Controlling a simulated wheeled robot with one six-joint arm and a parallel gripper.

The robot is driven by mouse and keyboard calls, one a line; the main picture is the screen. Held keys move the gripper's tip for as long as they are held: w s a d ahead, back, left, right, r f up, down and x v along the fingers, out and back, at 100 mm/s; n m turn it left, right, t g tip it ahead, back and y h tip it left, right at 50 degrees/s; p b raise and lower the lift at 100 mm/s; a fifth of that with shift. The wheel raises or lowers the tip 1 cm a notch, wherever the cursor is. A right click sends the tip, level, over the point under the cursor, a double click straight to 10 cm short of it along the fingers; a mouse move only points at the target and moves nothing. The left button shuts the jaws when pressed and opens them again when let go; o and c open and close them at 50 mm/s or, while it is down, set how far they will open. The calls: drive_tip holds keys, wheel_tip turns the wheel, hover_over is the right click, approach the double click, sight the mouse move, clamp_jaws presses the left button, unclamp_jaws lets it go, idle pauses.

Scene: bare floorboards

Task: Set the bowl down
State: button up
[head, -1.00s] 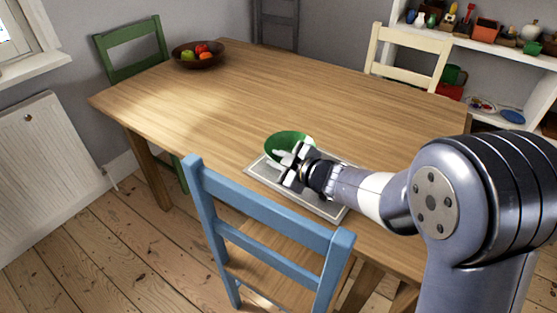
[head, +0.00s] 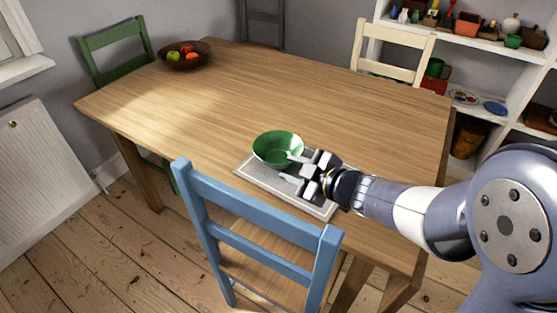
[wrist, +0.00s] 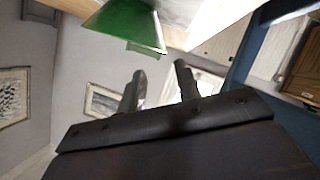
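The green bowl (head: 276,150) stands upright on the grey placemat (head: 252,174), near the table edge behind the blue chair. It looks empty. My gripper (head: 292,169) is open, just to the right of the bowl and over the placemat, with its fingers spread. One finger ends close to the bowl's near right side; I cannot tell whether it touches. In the wrist view the bowl (wrist: 128,22) is at the top, beyond the fingertips, and nothing is between the two fingers (wrist: 160,73).
The wooden table (head: 350,110) is mostly clear. A brown fruit bowl (head: 186,62) stands at its far left corner. The blue chair (head: 255,240) is at the near side; green (head: 117,38) and cream (head: 392,52) chairs stand around. White shelves (head: 475,72) are at right.

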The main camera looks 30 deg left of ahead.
drive_tip(key=shift+v, duration=1.2)
